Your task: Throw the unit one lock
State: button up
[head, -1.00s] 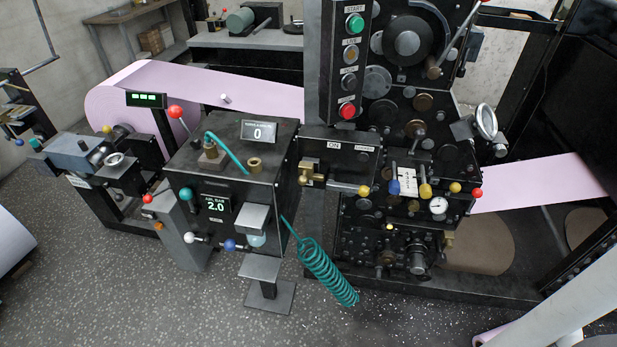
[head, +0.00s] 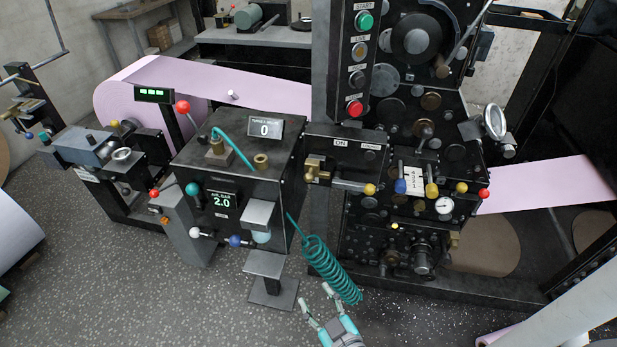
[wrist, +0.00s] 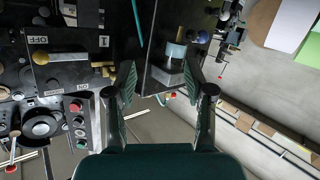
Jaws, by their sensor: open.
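A black lock box (head: 342,146) with an ON label and a smaller, unreadable label sits between the dark cabinet and the press. On its front is a brass fitting (head: 316,170). A lever with a yellow knob (head: 369,189) lies nearly level, pointing right. In the wrist view, a dark panel marked OFF carries what looks like this lever, its yellow knob (wrist: 39,57) at left. A plate marked 1 (wrist: 103,14) is above. My gripper (head: 318,294) is open and empty, at the bottom centre, below and apart from the lever. Its open fingers also show in the wrist view (wrist: 158,82).
A coiled teal hose (head: 331,272) hangs just above my gripper in the picture. The cabinet (head: 235,170) stands left, with a small pedestal (head: 270,292) before it. Blue, yellow and red knobs (head: 432,190) sit right of the lever.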

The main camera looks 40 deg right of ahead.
jog(key=w+d+r+m+h, duration=0.2)
jog(key=w+d+r+h, duration=0.15)
jog(key=w, duration=0.45)
jog(key=m+g+h, duration=0.1)
jog(key=m+h, duration=0.3)
jog(key=h, duration=0.1)
send_near(309, 181)
jog(key=x, duration=1.1)
jog(key=shift+w, duration=0.2)
grip_shut()
